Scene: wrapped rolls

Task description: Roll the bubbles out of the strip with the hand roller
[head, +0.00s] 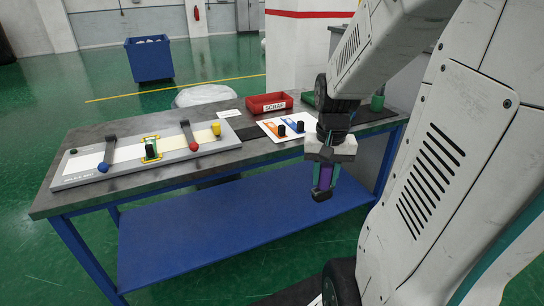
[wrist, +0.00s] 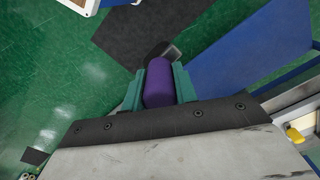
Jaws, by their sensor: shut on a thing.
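My gripper (head: 323,180) hangs in front of the bench's front edge, with the blue lower shelf behind it. Its teal fingers are shut on a purple cylinder in the wrist view (wrist: 158,83), seemingly the hand roller's grip. A dark part shows beyond the fingertips, and the roller's far end is hard to make out. A pale strip (head: 88,163) lies along a grey fixture board (head: 75,182) on the left of the bench, apart from my gripper. Clamp bars with red and blue knobs cross the board. Bubbles are too small to tell.
The dark bench top (head: 260,150) also holds a red SCRAP bin (head: 269,103), a white card with orange and blue patches (head: 272,129) and black knobs.

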